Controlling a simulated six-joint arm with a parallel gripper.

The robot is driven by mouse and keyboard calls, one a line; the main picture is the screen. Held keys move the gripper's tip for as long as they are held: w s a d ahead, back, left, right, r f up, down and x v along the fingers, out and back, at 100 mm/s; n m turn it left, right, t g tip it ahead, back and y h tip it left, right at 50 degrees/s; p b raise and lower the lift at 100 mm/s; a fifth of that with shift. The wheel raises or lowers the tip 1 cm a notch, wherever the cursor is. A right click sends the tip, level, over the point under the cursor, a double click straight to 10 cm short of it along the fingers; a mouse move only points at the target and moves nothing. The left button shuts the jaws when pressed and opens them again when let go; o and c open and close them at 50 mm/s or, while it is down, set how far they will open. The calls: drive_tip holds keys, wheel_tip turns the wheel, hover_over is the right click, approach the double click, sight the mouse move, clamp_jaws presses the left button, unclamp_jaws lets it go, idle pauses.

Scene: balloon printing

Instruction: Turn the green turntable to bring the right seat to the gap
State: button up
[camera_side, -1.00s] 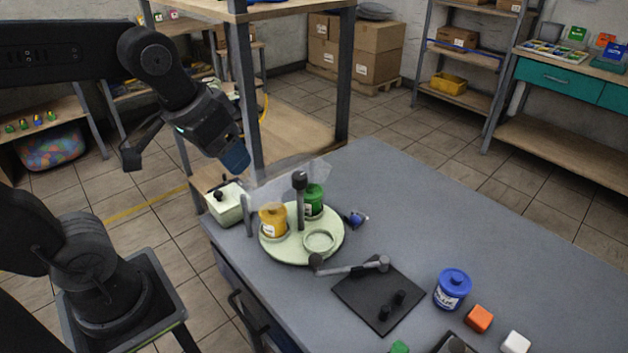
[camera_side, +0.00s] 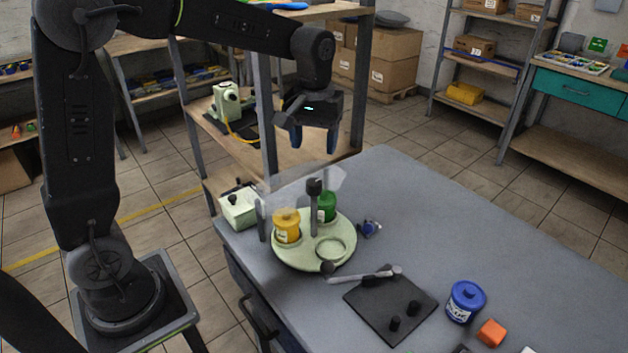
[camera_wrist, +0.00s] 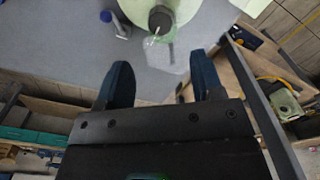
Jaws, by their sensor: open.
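The pale green turntable (camera_side: 340,258) sits at the near-left part of the grey table. It carries a yellow pot (camera_side: 286,228), a green pot (camera_side: 327,207) and an empty ring seat (camera_side: 331,249) at its front right. A dark post with a black knob (camera_side: 314,186) rises from its middle; the knob also shows in the wrist view (camera_wrist: 161,19). A clear panel stands behind the pots and partly covers the green one. My gripper (camera_side: 314,148) is open and empty, pointing down, above and behind the turntable. Its two blue fingers show apart in the wrist view (camera_wrist: 163,88).
A grey lever (camera_side: 362,275) lies between the turntable and a black plate (camera_side: 391,304). A blue pot (camera_side: 466,302) and an orange cube (camera_side: 491,333) stand to the right. A pale green box (camera_side: 239,208) is at left. The table's right-rear area is clear.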

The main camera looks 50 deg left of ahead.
sight(314, 182)
wheel_tip(314, 182, down, 10)
drive_tip(key=shift+r, duration=0.1)
idle(0.4)
clamp_jaws()
idle(0.4)
